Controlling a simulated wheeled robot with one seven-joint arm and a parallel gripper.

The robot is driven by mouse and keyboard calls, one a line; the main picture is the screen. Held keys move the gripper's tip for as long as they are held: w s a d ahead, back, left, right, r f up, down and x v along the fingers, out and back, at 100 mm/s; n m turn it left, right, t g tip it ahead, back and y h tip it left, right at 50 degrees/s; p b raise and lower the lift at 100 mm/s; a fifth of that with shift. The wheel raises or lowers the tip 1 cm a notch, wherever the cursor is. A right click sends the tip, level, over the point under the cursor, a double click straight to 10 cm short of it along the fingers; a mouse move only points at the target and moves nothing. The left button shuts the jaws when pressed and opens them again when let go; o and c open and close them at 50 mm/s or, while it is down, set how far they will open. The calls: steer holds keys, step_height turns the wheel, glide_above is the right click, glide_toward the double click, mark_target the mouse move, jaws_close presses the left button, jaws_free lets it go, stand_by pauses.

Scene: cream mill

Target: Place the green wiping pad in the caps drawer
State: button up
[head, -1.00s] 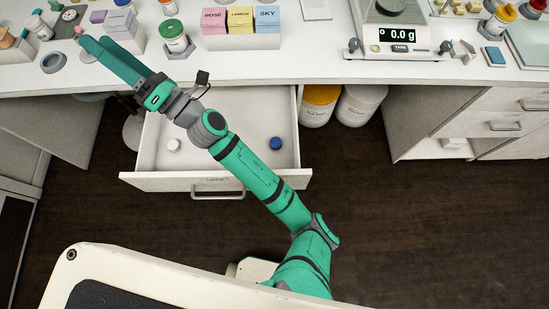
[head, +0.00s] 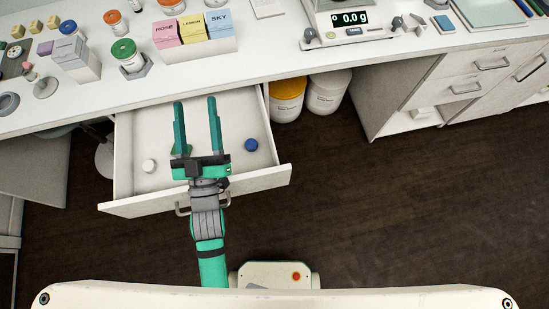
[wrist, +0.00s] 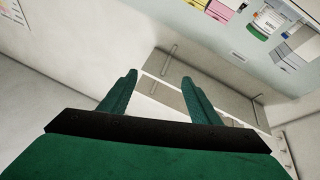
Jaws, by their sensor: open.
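The caps drawer (head: 130,135) is pulled out below the counter, with a white cap (head: 149,166) and a blue cap (head: 251,145) inside. The wrist view shows the same open, empty fingers (wrist: 158,77) and no pad.
The counter (head: 270,48) above holds pink, yellow and blue boxes (head: 193,32), jars and a scale (head: 350,20) reading 0.0 g. Two large jars (head: 287,98) stand right of the drawer. A cabinet with drawers (head: 460,85) is farther right. The floor between is clear.

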steer(key=s+d+f+m+g, duration=0.1)
steer(key=s+d+f, duration=0.1)
steer(key=s+f, duration=0.1)
steer(key=s+d+f+m+g+h, duration=0.1)
steer(key=s+d+f, duration=0.2)
steer(key=f, duration=0.2)
steer(key=s+d+f+m+g+h, duration=0.1)
steer(key=s+d+f, duration=0.2)
steer(key=f, duration=0.1)
steer(key=shift+s+g, duration=0.35)
steer(key=shift+g, duration=0.05)
steer(key=s+d+f+m+g, duration=0.1)
steer(key=s+d+f+g, duration=0.2)
steer(key=s+d+f, duration=0.3)
steer(key=s+d, duration=0.4)
steer(key=s, duration=0.2)
steer(key=shift+s+g+h, duration=0.2)
steer(key=shift+g+h, duration=0.1)
steer(key=shift+h, duration=0.1)
